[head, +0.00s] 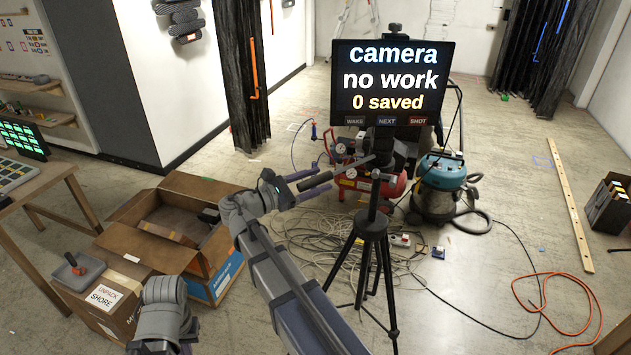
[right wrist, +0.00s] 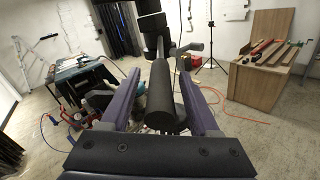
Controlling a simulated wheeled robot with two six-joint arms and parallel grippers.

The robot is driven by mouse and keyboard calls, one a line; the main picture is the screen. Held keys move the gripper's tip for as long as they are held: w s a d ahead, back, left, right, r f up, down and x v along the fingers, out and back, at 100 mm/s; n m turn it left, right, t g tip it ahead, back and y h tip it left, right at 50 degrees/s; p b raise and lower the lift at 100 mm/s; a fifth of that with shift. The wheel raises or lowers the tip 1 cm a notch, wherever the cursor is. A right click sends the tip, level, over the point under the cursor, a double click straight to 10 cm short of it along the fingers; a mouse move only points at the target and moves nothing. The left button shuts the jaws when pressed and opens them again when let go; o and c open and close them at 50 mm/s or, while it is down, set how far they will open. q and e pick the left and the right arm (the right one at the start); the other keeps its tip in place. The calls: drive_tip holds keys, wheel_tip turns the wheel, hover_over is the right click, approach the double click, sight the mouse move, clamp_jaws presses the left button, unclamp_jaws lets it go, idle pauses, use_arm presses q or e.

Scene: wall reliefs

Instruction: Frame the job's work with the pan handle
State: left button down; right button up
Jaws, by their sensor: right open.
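The pan handle (head: 316,180) is a black grip on a thin rod from the head of a black tripod (head: 373,222). A dark monitor (head: 390,82) at the tripod's top reads "camera", "no work", "0 saved". My right gripper (head: 307,184) is open at the handle's free end. In the right wrist view the handle (right wrist: 162,98) lies between the two purple fingers (right wrist: 163,100), with gaps on both sides. It does not look gripped. My left arm shows at the bottom left of the head view, but its gripper is not in view.
An open cardboard box (head: 190,264) and a closed carton (head: 122,292) stand at the left. A red compressor (head: 366,188), a teal vacuum (head: 440,180) and tangled cables lie around the tripod. The work table (right wrist: 260,85) stands at the right in the wrist view.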

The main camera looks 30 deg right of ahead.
clamp_jaws()
idle(0.5)
idle(0.9)
